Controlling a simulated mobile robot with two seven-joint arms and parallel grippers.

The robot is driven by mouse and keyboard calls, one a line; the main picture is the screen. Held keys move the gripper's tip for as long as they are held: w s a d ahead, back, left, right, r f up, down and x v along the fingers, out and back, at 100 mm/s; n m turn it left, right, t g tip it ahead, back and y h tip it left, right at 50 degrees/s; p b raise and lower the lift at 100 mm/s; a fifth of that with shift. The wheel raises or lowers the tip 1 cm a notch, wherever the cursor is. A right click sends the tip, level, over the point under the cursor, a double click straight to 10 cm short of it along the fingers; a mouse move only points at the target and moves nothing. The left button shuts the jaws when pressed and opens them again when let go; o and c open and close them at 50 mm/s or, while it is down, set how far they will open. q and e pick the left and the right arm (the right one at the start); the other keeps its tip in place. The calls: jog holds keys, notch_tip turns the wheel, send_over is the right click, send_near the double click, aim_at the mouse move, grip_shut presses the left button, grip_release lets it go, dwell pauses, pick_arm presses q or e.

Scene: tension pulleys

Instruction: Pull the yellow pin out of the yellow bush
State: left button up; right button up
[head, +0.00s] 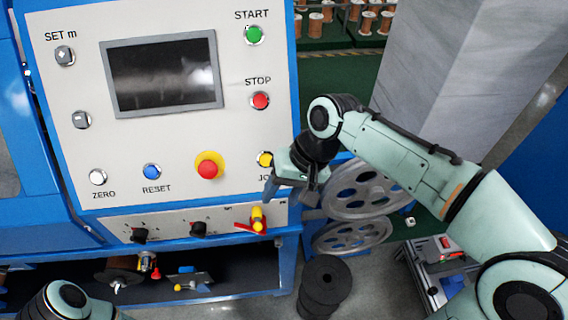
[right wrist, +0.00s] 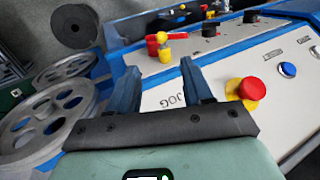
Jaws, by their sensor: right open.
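The yellow pin (head: 257,212) stands at the lower right of the machine's front, in the yellow bush (head: 258,226), with red parts around it. Where pin and bush meet is too small to tell. My right gripper (head: 284,190) is open and empty, a little above and right of the pin, not touching it. Its fingers (right wrist: 160,82) point toward the pin in the wrist view. My left gripper is out of view.
The control panel (head: 85,155) with the red emergency button (head: 208,168) is left of the gripper. Grey spoked pulleys (head: 365,190) are to the right. A black spool (head: 325,287) stands on the floor below. A lower shelf (head: 215,300) holds small parts.

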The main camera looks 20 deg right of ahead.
aim_at(259, 227)
jog(key=b+x, duration=0.1)
jog(key=x, duration=1.1)
jog(key=shift+s+a+f, duration=0.1)
jog(key=shift+a+f, duration=0.05)
jog(key=shift+a, duration=0.1)
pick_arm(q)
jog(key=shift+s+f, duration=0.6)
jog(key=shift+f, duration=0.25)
pick_arm(e)
grip_shut()
